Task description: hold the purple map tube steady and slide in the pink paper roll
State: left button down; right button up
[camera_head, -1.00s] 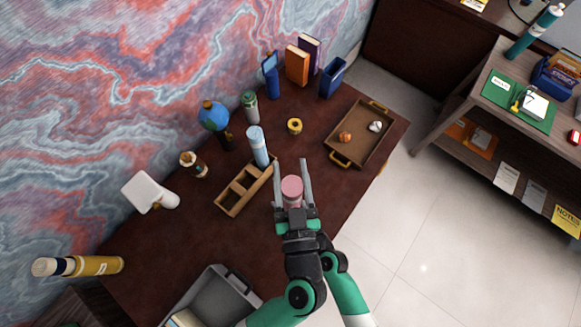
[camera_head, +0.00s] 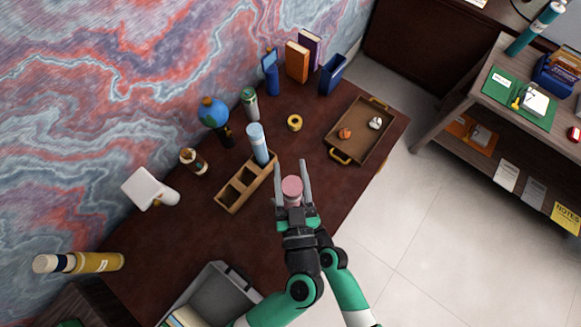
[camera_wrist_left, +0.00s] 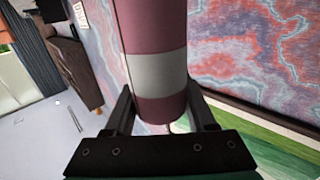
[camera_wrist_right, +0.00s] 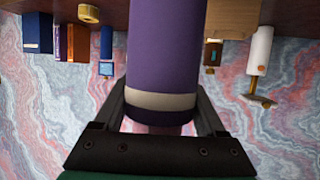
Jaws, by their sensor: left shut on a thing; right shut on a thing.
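The pink paper roll (camera_head: 292,187) shows end-on in the head view, between the fingers of my left gripper (camera_head: 291,166). In the left wrist view the roll (camera_wrist_left: 155,25) is mauve-pink with a grey band, and the gripper is shut on it near that band. The purple map tube (camera_wrist_right: 165,45) fills the middle of the right wrist view, with a cream band near the gripper. My right gripper (camera_wrist_right: 163,105) is shut on it. The tube and right gripper cannot be made out in the head view. Whether roll and tube touch is hidden.
A wooden compartment box (camera_head: 230,194) with a pale blue cylinder (camera_head: 257,143) stands left of the gripper. A brown tray (camera_head: 345,150) lies at right, a yellow tape roll (camera_head: 294,122) behind. A grey bin (camera_head: 225,295) sits at front left. The desk's right edge is close.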

pick_arm(q)
jog(key=shift+f, duration=3.05)
jog(key=shift+f, duration=0.3)
jog(key=shift+f, duration=0.5)
notch_tip(320, 180, up, 17)
jog(key=shift+f, duration=0.2)
dwell(2.1)
dwell(1.1)
